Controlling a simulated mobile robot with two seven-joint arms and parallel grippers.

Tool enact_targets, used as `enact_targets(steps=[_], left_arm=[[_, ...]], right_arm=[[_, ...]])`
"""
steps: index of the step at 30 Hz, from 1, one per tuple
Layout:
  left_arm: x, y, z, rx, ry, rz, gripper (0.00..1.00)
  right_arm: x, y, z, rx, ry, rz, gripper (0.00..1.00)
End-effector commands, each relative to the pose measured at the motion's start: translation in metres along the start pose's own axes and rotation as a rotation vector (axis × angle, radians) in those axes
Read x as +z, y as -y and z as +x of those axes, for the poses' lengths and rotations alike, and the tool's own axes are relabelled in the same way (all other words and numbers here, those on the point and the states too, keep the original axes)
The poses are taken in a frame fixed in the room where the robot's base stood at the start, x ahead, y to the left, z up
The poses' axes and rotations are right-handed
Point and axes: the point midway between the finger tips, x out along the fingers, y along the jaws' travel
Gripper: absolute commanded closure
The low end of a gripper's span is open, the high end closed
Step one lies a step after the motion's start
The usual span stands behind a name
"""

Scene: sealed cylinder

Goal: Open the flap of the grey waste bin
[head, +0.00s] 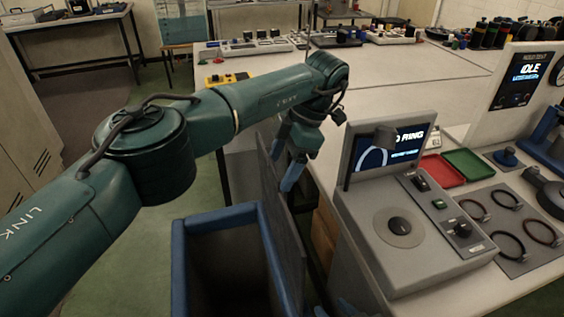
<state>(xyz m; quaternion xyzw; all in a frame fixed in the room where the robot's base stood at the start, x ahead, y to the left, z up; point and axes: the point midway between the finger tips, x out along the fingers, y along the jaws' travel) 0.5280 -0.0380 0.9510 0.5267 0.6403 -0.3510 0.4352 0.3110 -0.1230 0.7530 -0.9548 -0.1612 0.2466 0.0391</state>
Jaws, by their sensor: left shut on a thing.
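The waste bin (214,220) stands on the floor at bottom centre, with a blue rim and a dark, uncovered opening. Its dark grey flap (281,222) stands raised, about upright, along the bin's right side by the bench. My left gripper (290,182) reaches over from the left and points down at the flap's upper edge. Its blue fingers are shut on the flap; the exact contact is partly hidden. Blue tips of my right gripper (336,310) barely show at the bottom edge, too cut off to tell their state.
A grey test console (400,225) with a screen stands on the bench, close right of the flap. Red (441,171) and green (468,165) trays and several rings lie beyond it. Lockers (22,140) stand at left. Green floor is free left of the bin.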

Motion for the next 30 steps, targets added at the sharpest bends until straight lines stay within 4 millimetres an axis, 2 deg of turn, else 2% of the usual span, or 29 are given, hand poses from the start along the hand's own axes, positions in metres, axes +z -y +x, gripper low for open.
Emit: enact_targets(steps=[1,6,7,14,23,26,30], left_arm=[[0.003,0.004,0.007,-0.012,-0.002,0.009,0.69],[0.003,0.004,0.007,-0.012,-0.002,0.009,0.69],[0.003,0.003,0.007,-0.012,-0.002,0.009,0.25],[0.002,0.002,0.004,-0.009,-0.001,0.006,0.07],[0.0,0.001,0.001,-0.007,-0.001,0.003,0.05],[-0.004,0.001,-0.009,-0.006,0.0,0.003,0.05],[-0.014,0.001,-0.034,-0.004,0.0,0.001,0.05]], right_arm=[[0.001,0.0,0.001,0.0,0.0,0.0,0.64],[0.001,0.0,0.001,0.0,0.0,0.0,0.64],[0.001,0.0,0.001,0.0,0.0,0.0,0.64],[0.001,0.0,0.0,0.001,0.0,0.0,0.64],[0.001,-0.001,0.0,0.001,0.002,0.0,0.64],[0.002,-0.001,0.001,0.001,0.003,0.0,0.64],[0.002,-0.001,0.001,0.001,0.003,0.001,0.64]])
